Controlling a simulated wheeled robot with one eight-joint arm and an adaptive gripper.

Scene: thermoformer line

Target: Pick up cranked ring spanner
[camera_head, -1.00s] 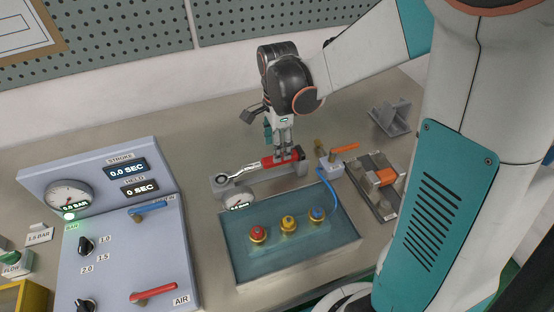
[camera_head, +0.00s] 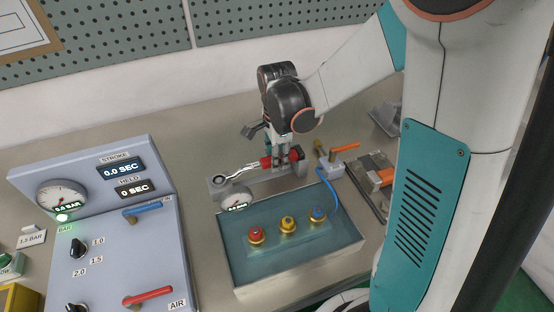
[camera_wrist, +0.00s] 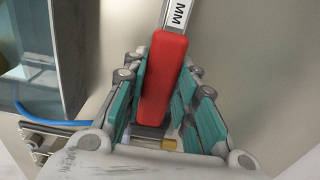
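The cranked ring spanner has a chrome shaft and ring and a red handle (camera_head: 265,162). It lies along a grey holder (camera_head: 258,186) behind the teal-topped button box, its ring end (camera_head: 219,181) to the left. My gripper (camera_head: 284,162) points down over the right part of the handle. In the wrist view the red handle (camera_wrist: 164,75) runs between the teal finger pads of my gripper (camera_wrist: 164,82), one on each side and very near it. Whether both pads press on it is not clear. The spanner still lies at its holder.
The button box (camera_head: 290,262) with red, yellow and blue buttons stands just in front, with a round gauge (camera_head: 236,201) behind it. The control panel (camera_head: 110,240) stands left.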

